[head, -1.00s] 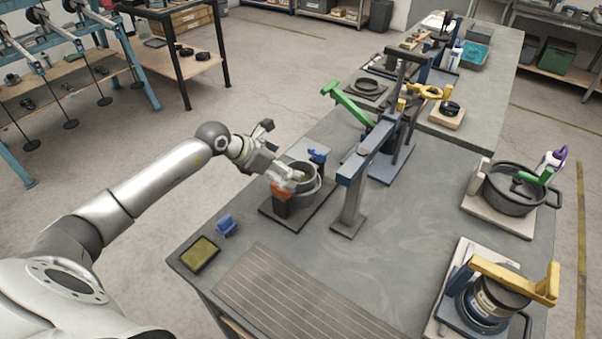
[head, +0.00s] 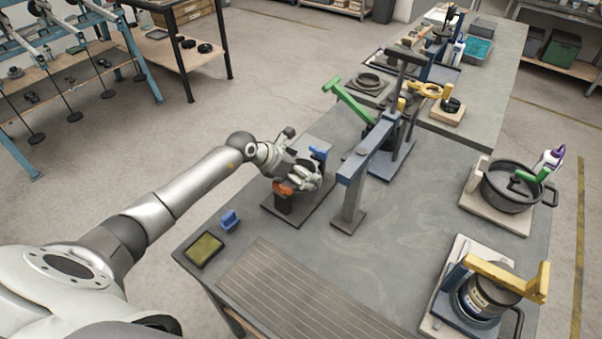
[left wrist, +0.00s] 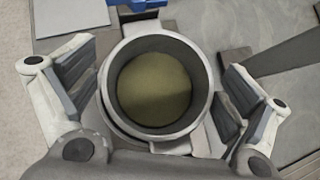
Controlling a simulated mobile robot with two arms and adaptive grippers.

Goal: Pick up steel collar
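The steel collar (left wrist: 200,100) is a thick grey ring with a wide bore and an olive-coloured bottom showing inside. It stands in a fixture with an orange clamp (head: 291,188) and a blue clamp (head: 318,153), on a dark base plate (head: 309,212). In the head view my left gripper (head: 290,168) is down at the collar and hides much of it. In the left wrist view its two fingers are spread on either side of the collar, with small gaps seeming to remain between pads and wall. My right gripper is not in view.
A blue-grey post with an arm (head: 354,190) stands just right of the fixture. A green lever (head: 350,104) is behind it. A small blue block (head: 230,221) and a yellow-topped pad (head: 204,249) lie at the front left edge. A black pot (head: 512,188) stands at right.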

